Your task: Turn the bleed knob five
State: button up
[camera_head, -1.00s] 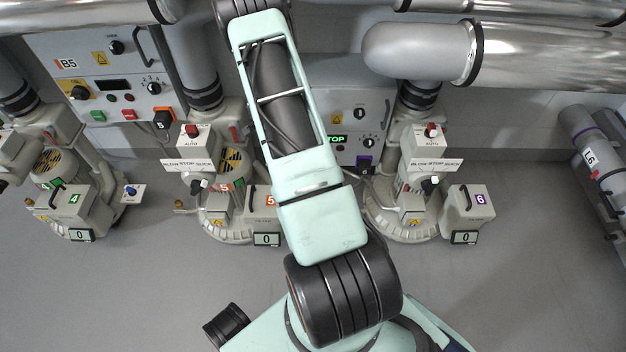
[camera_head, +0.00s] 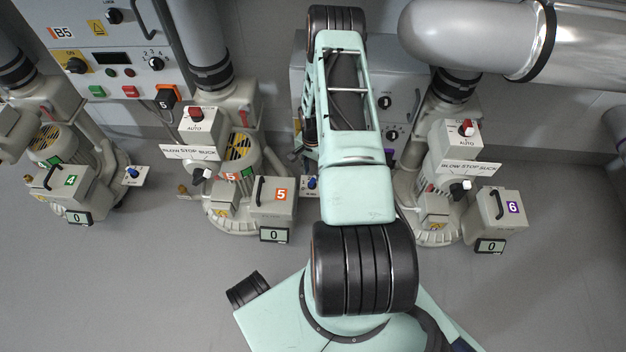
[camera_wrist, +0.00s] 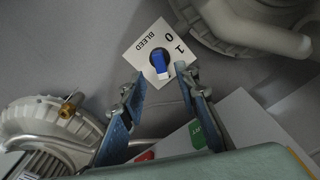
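The bleed knob (camera_wrist: 158,60) is a blue lever knob with a white end on a white plate (camera_wrist: 145,42) marked BLEED, 0 and 1. In the wrist view its white end points down toward my gripper. My gripper (camera_wrist: 160,84) is open and empty, its two blue-padded fingers apart just short of the plate, with the knob showing between and beyond the tips. In the head view a blue knob (camera_head: 312,183) shows right of the box numbered 5 (camera_head: 272,205), partly beside my arm. The gripper itself is mostly hidden there behind my arm.
Blower 4's box (camera_head: 60,190) and its blue knob (camera_head: 133,172) stand to the left, and box 6 (camera_head: 500,212) to the right. In the wrist view a brass fitting (camera_wrist: 68,106) and motor housing lie lower left, and a green button (camera_wrist: 198,132) lies near the right finger.

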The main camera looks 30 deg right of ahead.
aim_at(312, 182)
notch_tip(312, 182, down, 5)
jog(key=shift+f+b, duration=0.1)
jog(key=shift+b, duration=0.6)
grip_shut()
